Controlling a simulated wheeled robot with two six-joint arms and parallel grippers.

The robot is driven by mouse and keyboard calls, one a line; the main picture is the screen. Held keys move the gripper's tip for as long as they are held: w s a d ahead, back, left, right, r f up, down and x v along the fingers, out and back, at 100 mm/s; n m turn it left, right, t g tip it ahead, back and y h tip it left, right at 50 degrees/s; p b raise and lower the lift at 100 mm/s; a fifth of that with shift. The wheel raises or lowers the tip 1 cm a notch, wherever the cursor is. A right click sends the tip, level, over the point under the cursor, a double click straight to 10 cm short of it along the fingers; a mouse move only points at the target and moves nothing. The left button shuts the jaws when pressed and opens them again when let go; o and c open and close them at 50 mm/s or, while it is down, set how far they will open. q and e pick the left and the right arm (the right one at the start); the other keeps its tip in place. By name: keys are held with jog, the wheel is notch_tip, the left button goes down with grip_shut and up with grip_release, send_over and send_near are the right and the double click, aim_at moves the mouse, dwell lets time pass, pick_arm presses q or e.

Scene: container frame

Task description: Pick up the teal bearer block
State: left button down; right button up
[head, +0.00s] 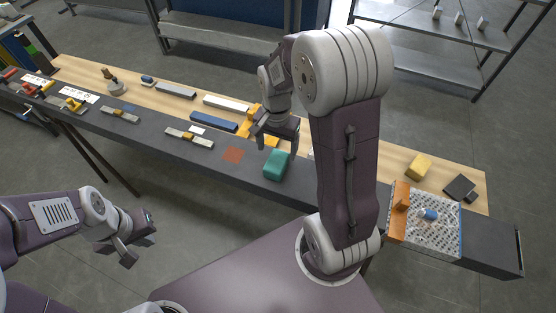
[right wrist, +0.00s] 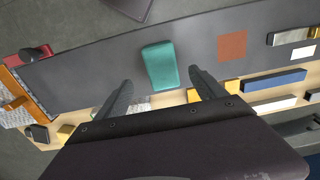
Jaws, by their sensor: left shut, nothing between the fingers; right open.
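The teal bearer block (head: 277,165) lies on the dark mat along the front of the long table, near the table's middle. In the right wrist view the teal block (right wrist: 160,65) lies ahead of the fingertips, roughly between their lines, and nothing touches it. My right gripper (head: 277,138) is open and empty just behind and above the block in the head view; both its fingers (right wrist: 160,80) show in the right wrist view. My left gripper (head: 138,246) is shut and empty, in front of the table at the lower left, far from the block.
A flat rust-coloured square (head: 233,154) lies left of the block. A blue bar (head: 214,122) and yellow-orange parts (head: 252,124) lie behind it. An orange-edged tray (head: 426,224) and a yellow block (head: 419,166) are at the right. Dark mat (head: 150,137) between block and left-hand clamps is partly clear.

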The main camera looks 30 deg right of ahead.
aim_at(277, 160)
jog(key=f, duration=0.2)
jog(key=shift+w+a+f, duration=0.15)
jog(key=shift+w+f, duration=0.05)
jog(key=shift+f, duration=0.2)
jog(key=shift+w+f, duration=0.2)
jog(key=f, duration=0.4)
jog(key=shift+s+d+f, duration=0.2)
jog(key=shift+s+f, duration=0.05)
jog(key=shift+w+f, duration=0.15)
jog(key=shift+f, duration=0.2)
jog(key=shift+r, duration=0.1)
jog(key=c, duration=1.4)
